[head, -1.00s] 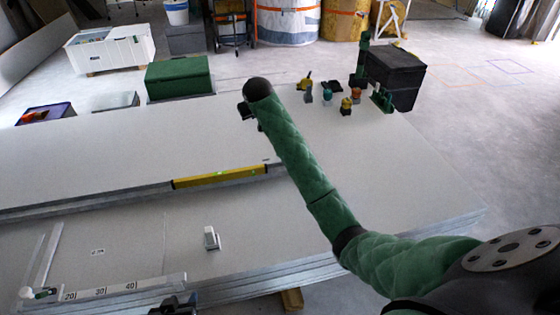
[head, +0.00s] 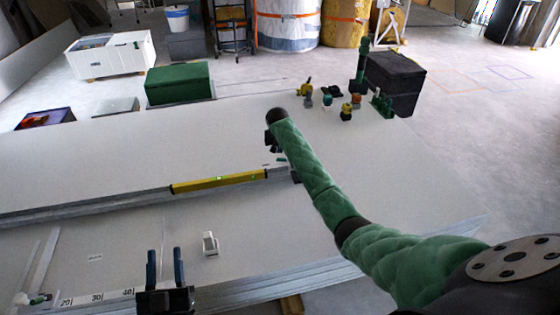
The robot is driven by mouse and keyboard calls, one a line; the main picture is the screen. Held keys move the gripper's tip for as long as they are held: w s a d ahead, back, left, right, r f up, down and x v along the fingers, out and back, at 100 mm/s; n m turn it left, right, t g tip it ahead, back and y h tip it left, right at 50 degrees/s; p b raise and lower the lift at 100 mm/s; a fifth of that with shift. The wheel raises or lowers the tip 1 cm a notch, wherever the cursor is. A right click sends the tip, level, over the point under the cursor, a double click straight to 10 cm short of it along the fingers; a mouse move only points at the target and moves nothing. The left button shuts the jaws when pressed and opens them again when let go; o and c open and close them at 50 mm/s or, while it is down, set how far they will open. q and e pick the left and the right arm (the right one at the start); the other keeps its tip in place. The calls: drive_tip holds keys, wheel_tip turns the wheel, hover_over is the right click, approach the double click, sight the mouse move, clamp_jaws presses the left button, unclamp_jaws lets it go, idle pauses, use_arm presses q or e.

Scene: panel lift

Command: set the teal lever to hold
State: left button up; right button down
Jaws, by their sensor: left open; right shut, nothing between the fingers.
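A small fitting with a teal top (head: 327,101) stands at the far right of the pale panel, among other coloured fittings; I cannot tell its lever setting. A small teal mark (head: 279,161) shows by the end of the yellow level, too small to make out. My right gripper (head: 271,145) is a dark, partly hidden shape just above that mark, at the end of my green-sleeved arm. It is shut and empty. My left gripper (head: 165,254) is open and empty at the front, its two fingers pointing away over the lower panel, left of a small white block (head: 210,244).
A yellow level (head: 218,181) lies along the upper panel's front edge (head: 90,207). Yellow (head: 346,111) and orange-topped (head: 356,100) fittings stand near a black box (head: 395,78). A green box (head: 178,82) stands behind. The upper panel's middle is clear.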

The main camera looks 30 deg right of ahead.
use_arm(q)
drive_tip(key=s+r+t, duration=0.1)
drive_tip(key=s+a+r+t, duration=0.1)
drive_tip(key=r, duration=0.1)
drive_tip(key=shift+r, duration=0.25)
use_arm(e)
drive_tip(key=shift+w+r+m, duration=0.1)
drive_tip(key=shift+m, duration=0.5)
